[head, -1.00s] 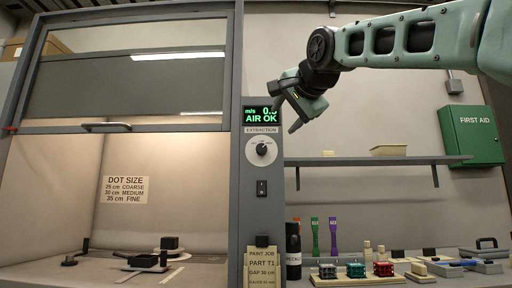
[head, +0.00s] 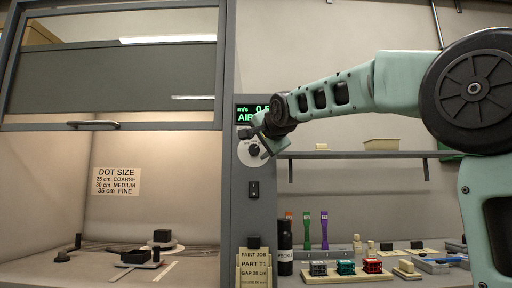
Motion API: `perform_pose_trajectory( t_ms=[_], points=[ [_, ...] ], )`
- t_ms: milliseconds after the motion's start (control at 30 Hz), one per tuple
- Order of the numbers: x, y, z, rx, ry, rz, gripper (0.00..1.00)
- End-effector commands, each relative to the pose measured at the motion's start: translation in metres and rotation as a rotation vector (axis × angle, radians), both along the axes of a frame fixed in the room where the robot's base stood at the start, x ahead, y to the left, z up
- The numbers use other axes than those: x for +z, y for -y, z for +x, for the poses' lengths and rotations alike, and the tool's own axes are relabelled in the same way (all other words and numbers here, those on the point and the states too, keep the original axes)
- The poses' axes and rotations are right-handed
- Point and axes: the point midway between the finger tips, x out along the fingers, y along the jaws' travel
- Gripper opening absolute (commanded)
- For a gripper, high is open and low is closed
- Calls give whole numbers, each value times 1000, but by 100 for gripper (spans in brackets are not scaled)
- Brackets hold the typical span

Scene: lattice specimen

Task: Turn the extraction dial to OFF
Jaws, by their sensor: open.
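The extraction dial (head: 252,151) is a dark round knob on a pale plate, on the grey post right of the hood opening. My gripper (head: 264,150) is open in front of the plate, its finger close to the dial's right side. I cannot tell whether it touches the dial. My gripper and wrist hide the EXTRACTION label and part of the dial's markings, so the setting cannot be read. The display (head: 256,113) above shows green text, partly covered by my wrist.
A black switch (head: 253,189) sits below the dial. A shelf (head: 360,155) runs along the wall to the right. Below it are a bottle (head: 285,240) and a board with coloured blocks (head: 345,279). The fume hood sash (head: 115,90) is raised at left.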

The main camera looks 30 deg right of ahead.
Motion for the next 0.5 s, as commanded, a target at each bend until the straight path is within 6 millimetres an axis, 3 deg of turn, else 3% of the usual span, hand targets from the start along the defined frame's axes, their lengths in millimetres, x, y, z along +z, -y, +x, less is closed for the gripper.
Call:
perform_pose_trajectory(
  t_ms=[200,500],
  points=[
    [-5,6,22,0,0,-1,54],
    [-5,7,26,0,1,-1,54]
  ],
)
